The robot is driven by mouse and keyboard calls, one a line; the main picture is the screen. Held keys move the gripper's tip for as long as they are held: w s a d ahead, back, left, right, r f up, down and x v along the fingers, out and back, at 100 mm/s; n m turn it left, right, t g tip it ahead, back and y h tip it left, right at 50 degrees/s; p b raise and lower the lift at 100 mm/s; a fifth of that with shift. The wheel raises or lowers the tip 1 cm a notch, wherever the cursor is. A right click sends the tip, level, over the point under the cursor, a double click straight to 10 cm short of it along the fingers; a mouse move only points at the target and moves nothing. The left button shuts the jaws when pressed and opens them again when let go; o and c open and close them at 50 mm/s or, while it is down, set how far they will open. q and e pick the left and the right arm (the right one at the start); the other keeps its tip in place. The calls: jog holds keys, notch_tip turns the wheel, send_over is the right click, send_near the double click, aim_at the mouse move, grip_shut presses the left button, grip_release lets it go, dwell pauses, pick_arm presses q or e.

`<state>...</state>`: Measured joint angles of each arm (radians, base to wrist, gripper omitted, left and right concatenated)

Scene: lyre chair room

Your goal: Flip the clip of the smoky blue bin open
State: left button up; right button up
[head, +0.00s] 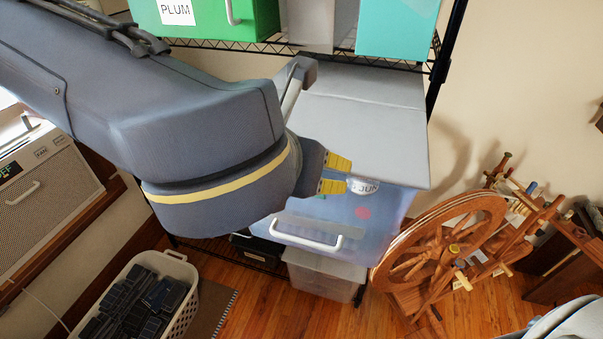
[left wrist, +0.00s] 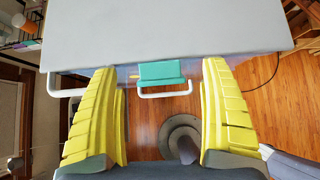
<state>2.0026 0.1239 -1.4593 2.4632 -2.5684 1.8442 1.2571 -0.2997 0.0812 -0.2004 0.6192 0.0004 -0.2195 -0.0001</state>
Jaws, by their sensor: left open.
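The smoky blue bin (head: 375,208) is see-through, has a grey lid (head: 365,125) and sits on the wire shelf. Its white handle (head: 305,238) is on the front. My left gripper (head: 335,175) is open at the bin's front near a label. In the left wrist view its yellow fingers (left wrist: 160,70) stand either side of the clip, apart from it. My right gripper is not in view.
A green bin (head: 205,18) marked PLUM and a teal bin (head: 396,30) stand on the shelf above. A clear box (head: 325,276) is below. A wooden spinning wheel (head: 450,245) stands right, and a basket of dark items (head: 188,275) stands lower left.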

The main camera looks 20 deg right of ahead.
pick_arm(q)
notch_tip(320, 180, up, 8)
dwell(0.5)
notch_tip(320, 180, down, 10)
dwell(0.8)
jog(key=shift+r, duration=0.1)
dwell(0.4)
